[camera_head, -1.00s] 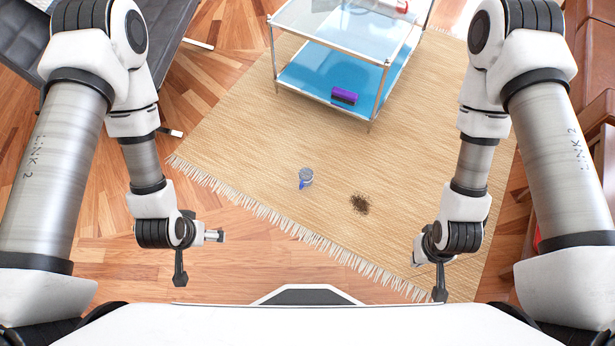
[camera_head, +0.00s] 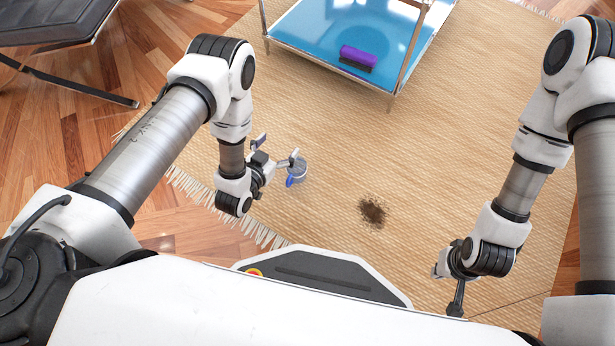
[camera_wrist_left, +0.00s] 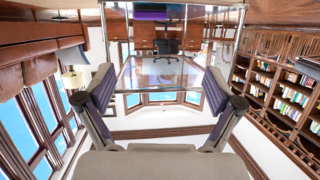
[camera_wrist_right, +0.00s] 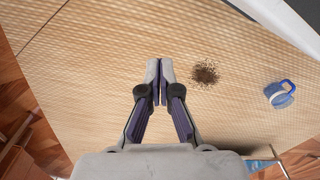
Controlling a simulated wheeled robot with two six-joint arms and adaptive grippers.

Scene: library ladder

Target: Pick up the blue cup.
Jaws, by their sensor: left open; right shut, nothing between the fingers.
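The blue cup (camera_head: 300,168) is a small grey-blue cup with a bright blue handle. It rests on the woven rug, and it also shows at the right of the right wrist view (camera_wrist_right: 278,96). My left gripper (camera_head: 277,148) is open just left of the cup in the head view, and one finger overlaps the cup's upper edge there. I cannot tell whether they touch. The left wrist view shows the spread fingers (camera_wrist_left: 160,85) with no cup between them. My right gripper (camera_head: 456,302) is shut and empty over the rug, far right of the cup.
The rug (camera_head: 330,130) has a dark dirt patch (camera_head: 372,212) right of the cup. A glass table (camera_head: 312,55) with metal legs stands behind, a purple brush (camera_head: 358,58) on its blue lower shelf. A black chair (camera_head: 60,25) stands at upper left. Rug around the cup is clear.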

